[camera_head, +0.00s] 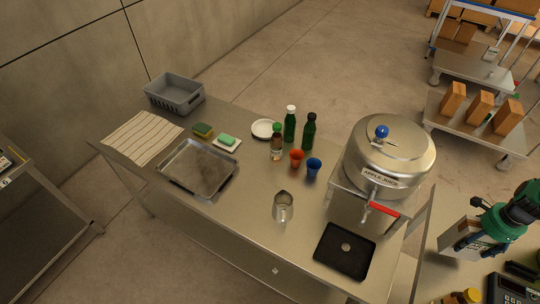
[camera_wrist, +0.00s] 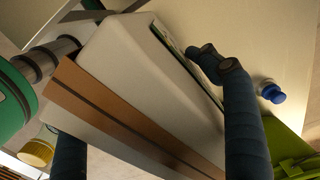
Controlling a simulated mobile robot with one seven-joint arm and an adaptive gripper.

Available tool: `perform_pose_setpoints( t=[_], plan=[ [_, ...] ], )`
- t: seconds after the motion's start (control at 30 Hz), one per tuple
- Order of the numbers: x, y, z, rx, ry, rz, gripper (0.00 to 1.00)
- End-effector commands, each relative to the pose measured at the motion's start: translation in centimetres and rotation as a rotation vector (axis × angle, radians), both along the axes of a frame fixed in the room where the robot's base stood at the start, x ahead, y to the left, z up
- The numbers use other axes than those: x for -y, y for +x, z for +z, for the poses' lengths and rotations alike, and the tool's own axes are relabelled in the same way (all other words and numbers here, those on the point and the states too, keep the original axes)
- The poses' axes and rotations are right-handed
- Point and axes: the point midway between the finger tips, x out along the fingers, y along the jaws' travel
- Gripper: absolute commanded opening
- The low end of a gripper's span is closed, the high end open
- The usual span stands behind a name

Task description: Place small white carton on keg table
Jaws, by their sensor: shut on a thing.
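The small white carton (camera_head: 460,238) is at the right of the head view, over or on a pale side table (camera_head: 432,268); I cannot tell if it touches the top. My gripper (camera_head: 490,228), green and dark, is shut on it. In the wrist view the carton (camera_wrist: 130,55), white with a brown band, lies tilted between my dark padded fingers. The keg table (camera_head: 235,205) is the long steel table left of the carton. It bears a steel keg (camera_head: 390,155) labelled apple juice, with a red-handled tap.
Bare steel shows left of the jug. A yellow-lidded jar (camera_head: 466,297) is near the carton.

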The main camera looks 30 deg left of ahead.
Motion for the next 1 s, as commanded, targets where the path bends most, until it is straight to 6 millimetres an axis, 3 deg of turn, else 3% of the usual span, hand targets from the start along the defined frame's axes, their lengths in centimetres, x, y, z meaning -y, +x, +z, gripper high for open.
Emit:
perform_pose_setpoints(
  t=[0.27,0.47,1.0],
  plan=[
    [-0.5,1.8,1.6,0.007,-0.003,0.069,0.17],
    [-1.9,4.8,4.4,0.007,-0.002,0.212,0.17],
    [-9.5,14.4,17.9,0.008,-0.004,0.805,0.17]
  ],
)
